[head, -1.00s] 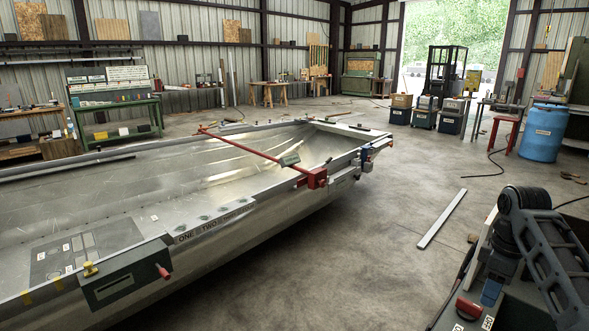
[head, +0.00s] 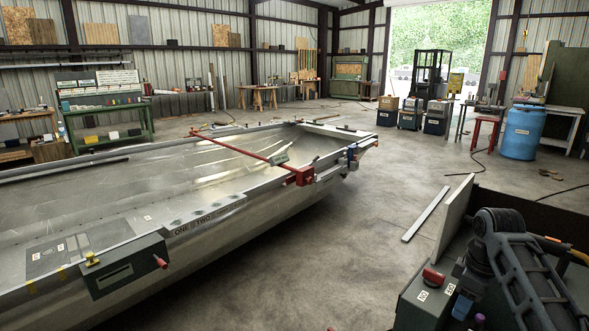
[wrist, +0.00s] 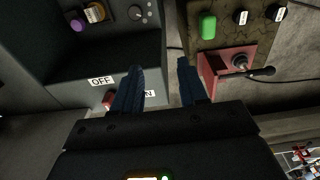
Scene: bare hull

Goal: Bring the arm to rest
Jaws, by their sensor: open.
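In the wrist view my gripper (wrist: 160,85) shows its two dark blue fingers apart, with nothing between them. Behind the fingers is a grey box with white labels, one reading OFF (wrist: 101,81) and another partly hidden by the left finger. A red knob (wrist: 109,99) sits beside that finger. My folded arm shows at the lower right of the head view; the gripper itself cannot be made out there.
An aluminium boat hull (head: 230,235) fills the left, with a red clamp bar (head: 250,152) across it. A pale bar (head: 425,213) lies on the floor to its right. A blue barrel (head: 523,132) stands at the far right. Open floor lies between hull and barrel.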

